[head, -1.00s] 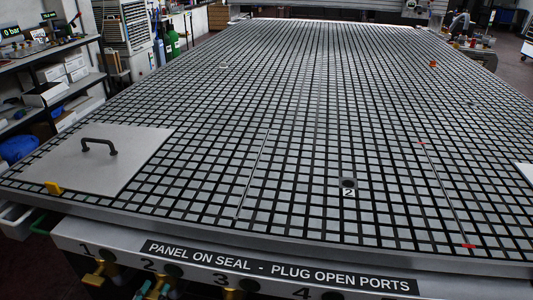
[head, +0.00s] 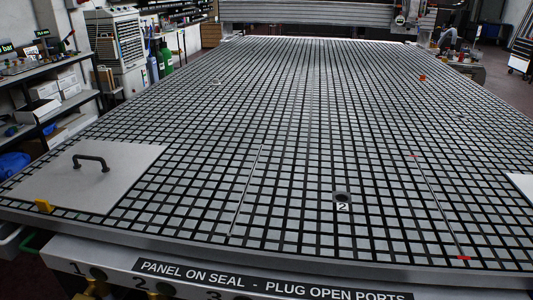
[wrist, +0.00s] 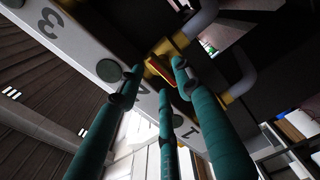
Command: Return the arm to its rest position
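My gripper (wrist: 157,82) shows in the wrist view as several teal fingers with dark tips. The tips stand apart, and I see nothing clamped between them. Beyond the tips is the underside of the table's front with the numbered label strip (wrist: 88,48), seen tilted, and a yellow valve part with an orange handle (wrist: 160,70). I cannot tell how far the tips are from it. My arm and gripper do not show in the head view. The grid table (head: 300,120) fills that view.
A gantry (head: 320,12) crosses the far end. Shelves (head: 50,115) stand at the left.

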